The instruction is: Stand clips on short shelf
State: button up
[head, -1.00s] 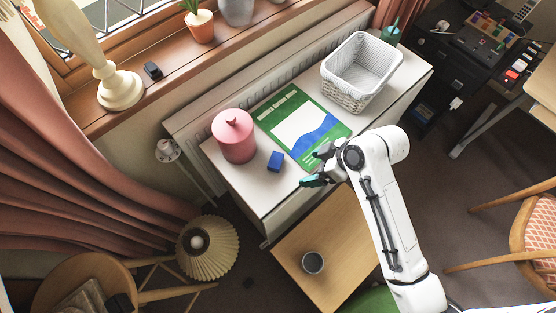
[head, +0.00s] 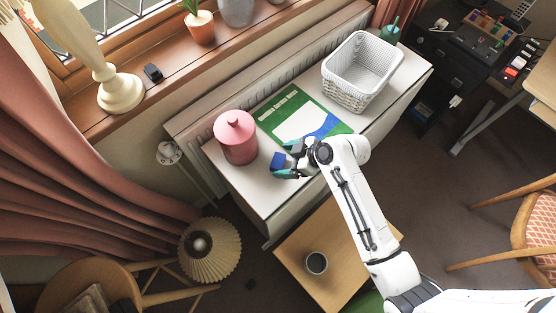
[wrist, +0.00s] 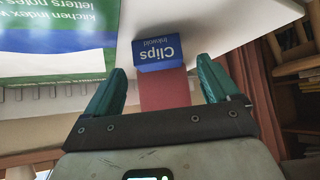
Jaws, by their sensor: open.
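The clips box (head: 278,162) is small and blue and stands on the white top (head: 258,197) of a low unit under the window. In the wrist view the box (wrist: 157,52) shows upside-down white lettering, "Clips". My gripper (head: 285,162) is open at the box, in front of part of it in the head view. In the wrist view its teal fingers are spread either side of the line to the box, and the box lies just beyond their tips. A dull red face (wrist: 165,88) shows between the fingers; I cannot tell whether it belongs to the box.
A pink lidded canister (head: 236,140) stands close behind the box. A green, white and blue pack (head: 292,115) lies flat to the right, then a white basket (head: 361,70). A wooden table with a dark cup (head: 316,263) is below. Shelves (wrist: 300,70) show in the wrist view.

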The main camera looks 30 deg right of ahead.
jog(key=shift+x, duration=1.05)
jog(key=c, duration=1.2)
jog(key=shift+o, duration=0.2)
jog(key=shift+r, duration=0.1)
